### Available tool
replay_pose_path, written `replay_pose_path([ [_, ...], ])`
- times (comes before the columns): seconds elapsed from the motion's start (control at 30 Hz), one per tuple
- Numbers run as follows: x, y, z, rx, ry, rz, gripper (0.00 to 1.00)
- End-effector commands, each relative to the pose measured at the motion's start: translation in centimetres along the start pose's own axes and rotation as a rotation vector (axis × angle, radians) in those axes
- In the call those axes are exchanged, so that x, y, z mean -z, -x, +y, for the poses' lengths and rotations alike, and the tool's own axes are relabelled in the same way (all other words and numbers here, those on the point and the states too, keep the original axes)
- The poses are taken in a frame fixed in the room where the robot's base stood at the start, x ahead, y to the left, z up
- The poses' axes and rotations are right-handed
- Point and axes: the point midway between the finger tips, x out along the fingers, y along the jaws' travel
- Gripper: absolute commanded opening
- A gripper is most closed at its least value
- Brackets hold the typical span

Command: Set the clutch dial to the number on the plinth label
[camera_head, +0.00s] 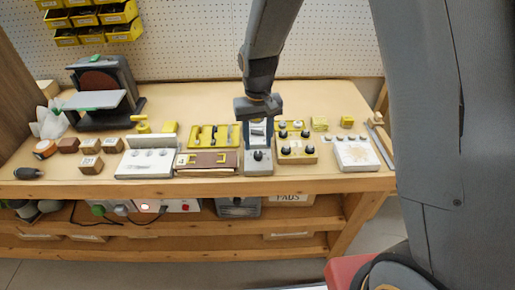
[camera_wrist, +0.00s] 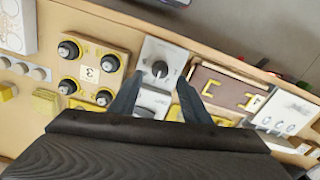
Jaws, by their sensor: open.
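A grey plinth (camera_head: 259,168) with a black knob (camera_head: 258,156) stands near the bench's front edge. In the wrist view, the knob (camera_wrist: 160,69) shows between my gripper's fingertips (camera_wrist: 162,76). My gripper (camera_head: 258,120) is open and empty, pointing down above the back part of this plinth. A yellow plinth (camera_wrist: 108,45) with several black knobs (camera_wrist: 68,50) is beside it; its white label (camera_wrist: 88,73) bears a mark like a 3, turned in the picture. It also shows in the head view (camera_head: 297,158). I cannot tell which knob is the clutch dial, or read any dial setting.
A brown case (camera_head: 207,169) and a white panel (camera_head: 145,163) lie left of the grey plinth. Another white panel (camera_head: 356,155) is at the right. Yellow trays (camera_head: 214,131) lie behind. A sander (camera_head: 100,90) and wooden blocks (camera_head: 91,164) are at the left.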

Motion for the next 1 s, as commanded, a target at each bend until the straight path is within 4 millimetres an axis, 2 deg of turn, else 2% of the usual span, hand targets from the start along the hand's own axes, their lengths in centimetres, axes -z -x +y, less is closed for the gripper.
replay_pose_path([
  [0.1, 0.1, 1.7, 0.0, 0.000, 0.000, 0.003, 0.43],
  [0.3, 0.0, 3.4, 0.0, 0.000, 0.000, 0.000, 0.43],
  [0.83, -0.1, 3.6, 0.0, 0.000, 0.000, -0.001, 0.43],
  [0.93, -1.1, 4.2, 1.3, 0.001, -0.015, 0.007, 0.43],
  [1.0, -2.7, 4.9, 3.0, 0.002, -0.032, 0.019, 0.43],
])
